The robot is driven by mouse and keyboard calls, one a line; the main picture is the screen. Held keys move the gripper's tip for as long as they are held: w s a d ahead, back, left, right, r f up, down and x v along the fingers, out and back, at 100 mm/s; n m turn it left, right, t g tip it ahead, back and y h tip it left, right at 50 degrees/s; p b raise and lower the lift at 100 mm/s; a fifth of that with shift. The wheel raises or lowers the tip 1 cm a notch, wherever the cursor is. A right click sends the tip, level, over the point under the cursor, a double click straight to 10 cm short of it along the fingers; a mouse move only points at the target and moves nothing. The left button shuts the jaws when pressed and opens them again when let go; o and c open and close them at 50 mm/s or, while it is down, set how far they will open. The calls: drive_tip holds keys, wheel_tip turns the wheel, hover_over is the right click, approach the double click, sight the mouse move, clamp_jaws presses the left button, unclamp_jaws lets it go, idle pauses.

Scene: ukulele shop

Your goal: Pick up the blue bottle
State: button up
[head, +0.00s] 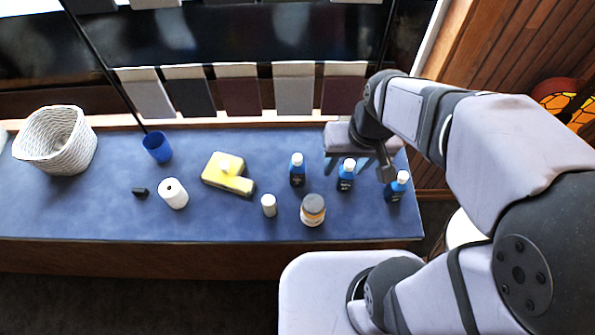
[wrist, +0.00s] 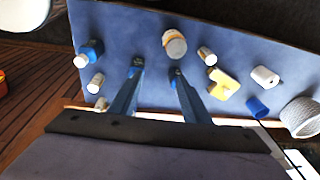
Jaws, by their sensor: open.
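Three alike blue bottles with white caps stand upright on the blue-topped table in the head view: a left one (head: 297,171), a middle one (head: 346,176) and a right one (head: 396,188). My gripper (head: 358,173) is open and points down over the table's right part, around the middle bottle in the picture. I cannot tell its height or whether it touches. In the wrist view my open gripper (wrist: 156,70) has nothing clearly between its fingertips. The right bottle (wrist: 88,52) shows at the left there.

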drive_tip(key=w+a+r+m+t+h+b, duration=0.1)
drive_tip(key=w+a+r+m+t+b, duration=0.15)
drive_tip(key=w+a+t, duration=0.55)
drive_tip(key=w+a+r+m+t+b, duration=0.15)
drive_tip(key=w+a+t+b, duration=0.25)
drive_tip(key=w+a, duration=0.85)
drive_tip(key=s+d+f+m+g+h+b, duration=0.1)
drive_tip(key=s+d+f+m+h+b, duration=0.15)
drive_tip(key=s+h, duration=0.45)
drive_tip(key=s+d+f+m+h+b, duration=0.1)
drive_tip(key=s+d+m+h, duration=0.2)
drive_tip(key=s+h, duration=0.35)
approach(294, 163)
drive_tip(key=x, duration=0.4)
drive_tip(key=shift+p+x, duration=1.45)
drive_tip(key=shift+x, duration=2.25)
drive_tip(key=shift+f, duration=0.15)
clamp_jaws()
